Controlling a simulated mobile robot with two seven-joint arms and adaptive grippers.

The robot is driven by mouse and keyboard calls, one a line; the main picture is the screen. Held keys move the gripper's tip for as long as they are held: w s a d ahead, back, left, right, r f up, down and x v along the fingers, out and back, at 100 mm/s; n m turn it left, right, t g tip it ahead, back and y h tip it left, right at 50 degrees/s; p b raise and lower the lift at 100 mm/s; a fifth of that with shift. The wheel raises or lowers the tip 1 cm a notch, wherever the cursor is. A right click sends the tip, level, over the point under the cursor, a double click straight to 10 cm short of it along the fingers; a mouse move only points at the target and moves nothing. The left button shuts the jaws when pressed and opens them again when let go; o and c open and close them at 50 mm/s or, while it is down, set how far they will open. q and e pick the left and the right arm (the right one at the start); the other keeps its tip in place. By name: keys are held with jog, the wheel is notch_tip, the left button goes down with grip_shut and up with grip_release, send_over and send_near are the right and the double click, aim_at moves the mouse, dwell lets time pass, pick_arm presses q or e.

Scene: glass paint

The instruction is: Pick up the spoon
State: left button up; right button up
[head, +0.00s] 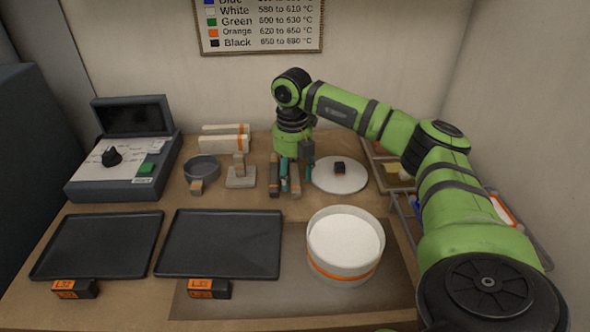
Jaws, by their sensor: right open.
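My right arm, green and black, reaches in from the right, and its right gripper (293,162) points down at the back middle of the table. It is open. Just below it are several narrow upright pieces, grey and dark with orange tips, and a teal piece (284,180) among them. I cannot make out the spoon for certain; it may be among these pieces, partly hidden by the gripper. I cannot tell whether the fingers touch anything. My left gripper is not in view.
A white round tub (345,268) stands front right of the gripper. Two black trays (98,245) (222,224) lie front left. A control box (120,170) stands at the left. Shallow trays (405,205) sit under my arm.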

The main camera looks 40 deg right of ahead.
aim_at(292, 175)
grip_shut()
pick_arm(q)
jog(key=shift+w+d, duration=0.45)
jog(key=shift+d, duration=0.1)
pick_arm(e)
jog(key=shift+r, duration=0.15)
jog(key=shift+r, duration=0.5)
notch_tip(292, 175, up, 3)
jog(key=shift+w+b, duration=0.1)
jog(key=shift+b, duration=0.4)
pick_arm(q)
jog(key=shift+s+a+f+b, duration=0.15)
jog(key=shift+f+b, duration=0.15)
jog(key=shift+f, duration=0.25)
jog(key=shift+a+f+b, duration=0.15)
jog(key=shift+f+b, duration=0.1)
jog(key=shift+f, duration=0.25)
pick_arm(e)
jog(key=s+d+r, duration=0.2)
jog(key=s+r, duration=0.5)
jog(key=s, duration=0.4)
jog(key=shift+s+d, duration=0.3)
jog(key=shift+d, duration=0.1)
